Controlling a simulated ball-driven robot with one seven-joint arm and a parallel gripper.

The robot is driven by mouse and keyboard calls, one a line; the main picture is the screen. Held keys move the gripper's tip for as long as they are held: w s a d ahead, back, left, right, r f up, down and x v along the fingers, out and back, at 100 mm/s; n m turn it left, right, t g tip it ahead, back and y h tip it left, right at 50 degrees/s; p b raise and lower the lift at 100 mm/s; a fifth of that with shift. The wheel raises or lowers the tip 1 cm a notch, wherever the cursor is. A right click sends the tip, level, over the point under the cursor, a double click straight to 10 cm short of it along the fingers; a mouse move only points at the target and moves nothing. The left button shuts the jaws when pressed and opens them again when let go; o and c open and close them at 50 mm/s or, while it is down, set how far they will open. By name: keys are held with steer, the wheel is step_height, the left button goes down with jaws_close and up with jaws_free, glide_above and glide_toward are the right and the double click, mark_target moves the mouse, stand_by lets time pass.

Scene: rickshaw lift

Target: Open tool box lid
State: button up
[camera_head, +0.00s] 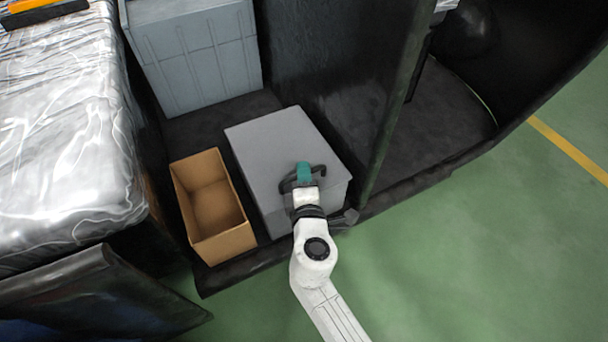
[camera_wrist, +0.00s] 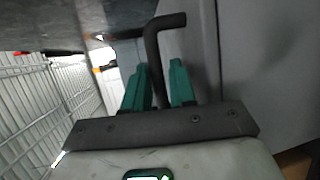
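The grey tool box (camera_head: 275,140) stands on the dark floor of the rickshaw, its flat lid closed. My gripper (camera_head: 304,172), with green fingertips, is at the front part of the box. A dark, bent handle (camera_wrist: 154,60) shows in the wrist view and runs down between the two green fingers of my gripper (camera_wrist: 160,85). The fingers stand apart on either side of the handle. I cannot tell whether they press on it. The lower end of the handle is hidden behind the gripper body.
An open, empty cardboard box (camera_head: 236,243) stands close to the left of the tool box. A larger grey crate (camera_head: 195,60) is behind. A dark post (camera_head: 393,105) rises to the right. A wrapped load (camera_head: 60,130) is at the far left. Green floor is clear at right.

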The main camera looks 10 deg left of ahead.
steer(key=shift+w+a, duration=0.1)
steer(key=shift+w, duration=0.25)
jaws_close()
stand_by(0.3)
